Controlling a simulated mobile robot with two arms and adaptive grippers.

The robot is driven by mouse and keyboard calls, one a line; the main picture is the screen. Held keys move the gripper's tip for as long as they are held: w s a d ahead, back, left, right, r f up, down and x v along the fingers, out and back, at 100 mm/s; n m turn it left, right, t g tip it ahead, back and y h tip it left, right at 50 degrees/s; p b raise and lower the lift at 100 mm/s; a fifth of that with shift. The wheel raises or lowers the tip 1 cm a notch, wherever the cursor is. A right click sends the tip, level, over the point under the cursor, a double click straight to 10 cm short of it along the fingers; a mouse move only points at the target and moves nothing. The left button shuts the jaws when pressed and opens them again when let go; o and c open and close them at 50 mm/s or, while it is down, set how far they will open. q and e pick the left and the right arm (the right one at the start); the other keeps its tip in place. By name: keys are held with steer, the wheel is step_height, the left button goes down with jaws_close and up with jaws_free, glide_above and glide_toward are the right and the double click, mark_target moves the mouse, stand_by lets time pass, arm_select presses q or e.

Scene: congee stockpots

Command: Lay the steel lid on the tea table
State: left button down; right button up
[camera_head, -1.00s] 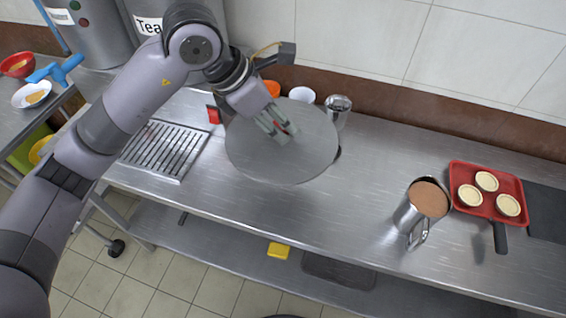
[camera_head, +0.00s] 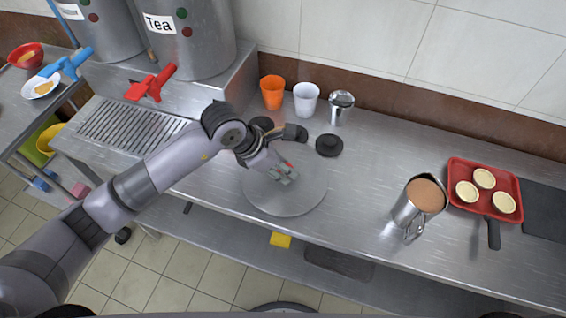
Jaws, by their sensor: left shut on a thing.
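The steel lid (camera_head: 300,199) is a flat round grey disc at the middle of the head view. It is low over the steel tea table (camera_head: 365,160), near its front edge, and looks about level. I cannot tell whether it touches the top. My left gripper (camera_head: 284,175) is shut on the lid from above and hides its middle. My right gripper is not in view.
Behind the lid are an orange cup (camera_head: 272,92), a white cup (camera_head: 306,99), a steel cup (camera_head: 340,107) and a black knob-like object (camera_head: 329,145). A pitcher (camera_head: 417,203) and red tray (camera_head: 484,189) stand right. The tea urn (camera_head: 190,39) stands back left.

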arm_select(q)
steer(key=c, duration=1.2)
jaws_free()
steer(key=shift+o, duration=0.2)
steer(key=shift+r, duration=0.15)
steer(key=shift+a+r, duration=0.2)
steer(key=shift+r, duration=0.1)
steer(key=b+v, duration=0.2)
steer(key=v, duration=0.9)
steer(key=shift+s, duration=0.1)
